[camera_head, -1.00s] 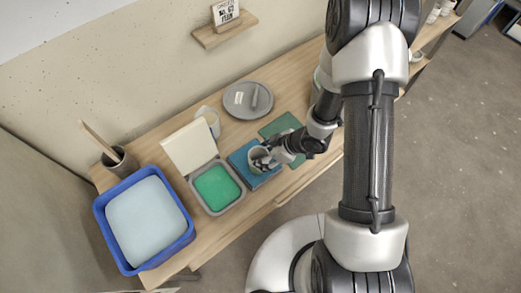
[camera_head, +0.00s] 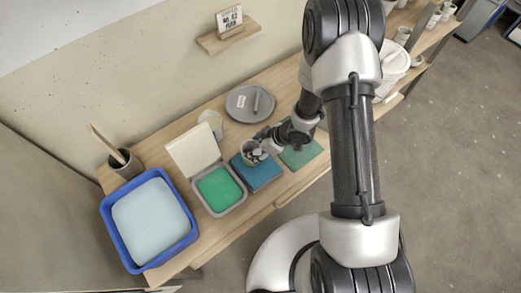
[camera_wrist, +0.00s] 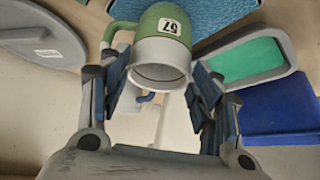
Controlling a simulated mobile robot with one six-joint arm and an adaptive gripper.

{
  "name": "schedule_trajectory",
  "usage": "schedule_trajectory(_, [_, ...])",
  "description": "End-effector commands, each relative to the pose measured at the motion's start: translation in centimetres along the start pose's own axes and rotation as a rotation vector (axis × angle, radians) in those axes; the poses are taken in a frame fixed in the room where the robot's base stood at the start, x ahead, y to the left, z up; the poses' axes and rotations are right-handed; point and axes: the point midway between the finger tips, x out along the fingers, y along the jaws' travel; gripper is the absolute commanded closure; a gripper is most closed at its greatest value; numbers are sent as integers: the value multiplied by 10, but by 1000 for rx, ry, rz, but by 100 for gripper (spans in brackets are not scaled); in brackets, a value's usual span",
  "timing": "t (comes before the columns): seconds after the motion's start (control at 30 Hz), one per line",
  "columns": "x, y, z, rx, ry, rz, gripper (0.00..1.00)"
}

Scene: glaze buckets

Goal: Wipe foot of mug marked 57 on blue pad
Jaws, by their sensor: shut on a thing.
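The mug marked 57 (camera_wrist: 160,45) is green with a pale rim and a white label. In the wrist view its handle points left and its open mouth faces the camera. My gripper (camera_wrist: 161,82) is shut on it, with a finger on either side. In the head view the mug (camera_head: 249,155) is in my gripper (camera_head: 258,148) at the far left edge of the blue pad (camera_head: 260,176). The pad also shows behind the mug in the wrist view (camera_wrist: 215,14). The mug's foot is hidden, so I cannot tell whether it touches the pad.
A tray with a green sponge (camera_head: 219,189) stands left of the pad, a blue tub (camera_head: 192,236) farther left. A green mat (camera_head: 303,155) lies right. A grey disc (camera_head: 236,108), a clear jar (camera_head: 211,120) and a pot (camera_head: 124,165) stand behind. A white bucket (camera_head: 391,80) is far right.

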Motion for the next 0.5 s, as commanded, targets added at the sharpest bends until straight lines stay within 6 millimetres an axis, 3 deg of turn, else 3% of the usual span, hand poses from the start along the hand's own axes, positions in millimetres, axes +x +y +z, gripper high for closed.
schedule_trajectory(0.23, [4,5,-8,0,2,1,92])
schedule_trajectory(0.5, [-4,-4,6,1,3,0,92])
